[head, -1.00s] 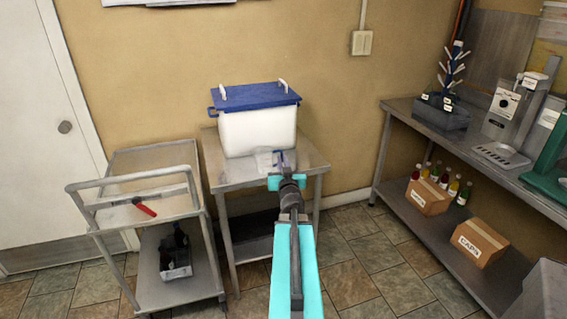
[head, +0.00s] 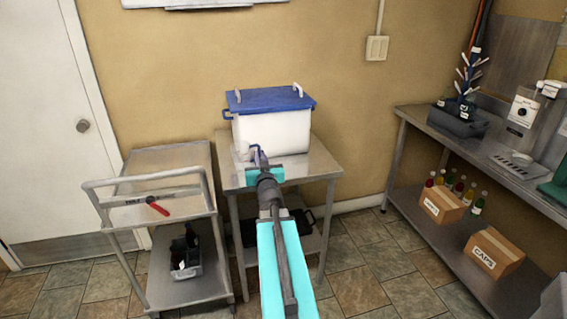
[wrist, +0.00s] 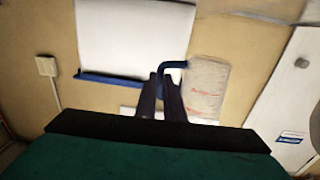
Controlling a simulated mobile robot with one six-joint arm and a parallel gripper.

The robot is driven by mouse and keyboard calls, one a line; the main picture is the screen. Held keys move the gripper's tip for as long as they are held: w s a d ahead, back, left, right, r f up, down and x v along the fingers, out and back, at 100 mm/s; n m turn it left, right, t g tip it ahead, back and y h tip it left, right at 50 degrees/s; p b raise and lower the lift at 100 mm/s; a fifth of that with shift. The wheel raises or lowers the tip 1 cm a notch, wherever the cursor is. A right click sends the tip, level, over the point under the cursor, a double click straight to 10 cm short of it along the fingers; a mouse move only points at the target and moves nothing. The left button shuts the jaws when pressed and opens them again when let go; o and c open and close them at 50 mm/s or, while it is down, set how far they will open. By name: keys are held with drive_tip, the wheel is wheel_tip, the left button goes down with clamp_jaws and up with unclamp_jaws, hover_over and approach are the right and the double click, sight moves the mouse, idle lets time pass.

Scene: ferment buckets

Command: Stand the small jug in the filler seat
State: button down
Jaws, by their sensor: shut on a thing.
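The small jug is a clear vessel with a blue handle and faint red marks. In the wrist view the jug (wrist: 207,88) is right of my fingers (wrist: 160,98), which are shut on its blue handle (wrist: 172,66). In the head view the jug (head: 243,153) is small and pale against the white bucket, and my gripper (head: 260,166) partly covers it. I cannot tell its height above the steel table. A grey bench machine (head: 524,108), seemingly the filler, stands at the right with a low plate (head: 518,158) at its foot; no jug stands there.
The white bucket (head: 285,132) with a blue lid (head: 268,98) stands on the steel table (head: 310,165). A trolley (head: 150,205) with a red-handled tool (head: 157,206) is at the left. The right bench (head: 425,122) holds a bottle rack (head: 459,119). Open floor lies between.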

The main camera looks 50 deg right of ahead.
drive_tip(key=w+a+r+n+t+y, duration=0.2)
drive_tip(key=w+a+r+y, duration=0.15)
drive_tip(key=w+a, duration=0.65)
drive_tip(key=w+a+r+n+t+y, duration=0.15)
drive_tip(key=w+a+r, duration=0.4)
drive_tip(key=a, duration=0.95)
drive_tip(key=w+a+r+n+y, duration=0.1)
drive_tip(key=w+a+r+y, duration=0.1)
drive_tip(key=a, duration=0.8)
drive_tip(key=w+a+r+n+y, duration=0.1)
drive_tip(key=a+r+n+y, duration=0.1)
drive_tip(key=a, duration=0.8)
drive_tip(key=w+a+r+n+y, duration=0.1)
drive_tip(key=w+a+r+y, duration=0.1)
drive_tip(key=a, duration=0.7)
drive_tip(key=shift+w+a+r+t+y, duration=0.2)
drive_tip(key=shift+w+a+t+y, duration=0.2)
drive_tip(key=shift+y, duration=0.1)
drive_tip(key=shift+d+n, duration=0.2)
drive_tip(key=shift+n, duration=0.05)
